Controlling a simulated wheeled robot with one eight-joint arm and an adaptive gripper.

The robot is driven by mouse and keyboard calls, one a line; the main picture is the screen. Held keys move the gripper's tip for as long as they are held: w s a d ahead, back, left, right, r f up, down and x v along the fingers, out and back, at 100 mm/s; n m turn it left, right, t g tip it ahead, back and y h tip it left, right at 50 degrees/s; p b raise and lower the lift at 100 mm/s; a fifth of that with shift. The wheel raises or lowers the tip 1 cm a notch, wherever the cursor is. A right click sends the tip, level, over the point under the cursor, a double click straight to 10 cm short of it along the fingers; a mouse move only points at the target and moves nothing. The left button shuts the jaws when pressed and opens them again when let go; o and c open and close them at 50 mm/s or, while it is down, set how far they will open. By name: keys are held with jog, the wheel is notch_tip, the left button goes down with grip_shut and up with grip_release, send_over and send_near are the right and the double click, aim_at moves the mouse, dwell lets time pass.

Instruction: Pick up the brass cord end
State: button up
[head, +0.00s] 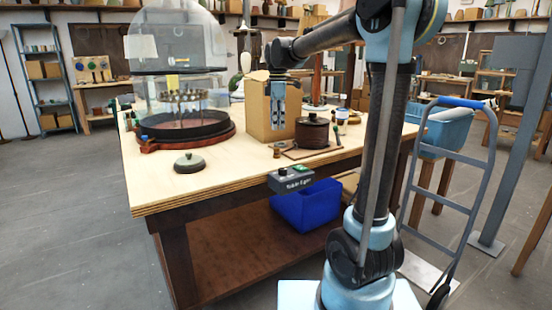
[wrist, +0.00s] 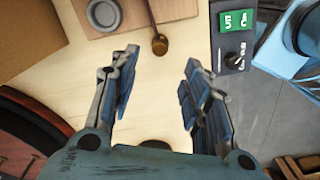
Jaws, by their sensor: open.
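The brass cord end (wrist: 160,45) is a small rounded brass piece on the pale tabletop in the wrist view, with a thin dark cord running up from it. In the head view a small brownish piece (head: 277,151) beside the pot's board looks like the same thing. My gripper (wrist: 160,68) is open and empty, its two fingers spread on either side below the cord end in the wrist picture. In the head view my gripper (head: 279,126) points down in front of a cardboard box, above the table. It is apart from the cord end.
A dark lidded pot (head: 312,133) stands on a board. The cardboard box (head: 256,112) is behind my gripper. A glass dome on a red-brown base (head: 188,140) and a small lidded dish (head: 189,164) are left. A switch box (head: 290,180) hangs at the table's front edge.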

aim_at(277, 148)
notch_tip(277, 148, down, 11)
jog(key=shift+s+a+r, duration=0.1)
jog(key=shift+r, duration=0.05)
dwell(0.5)
jog(key=shift+c, duration=0.3)
grip_shut()
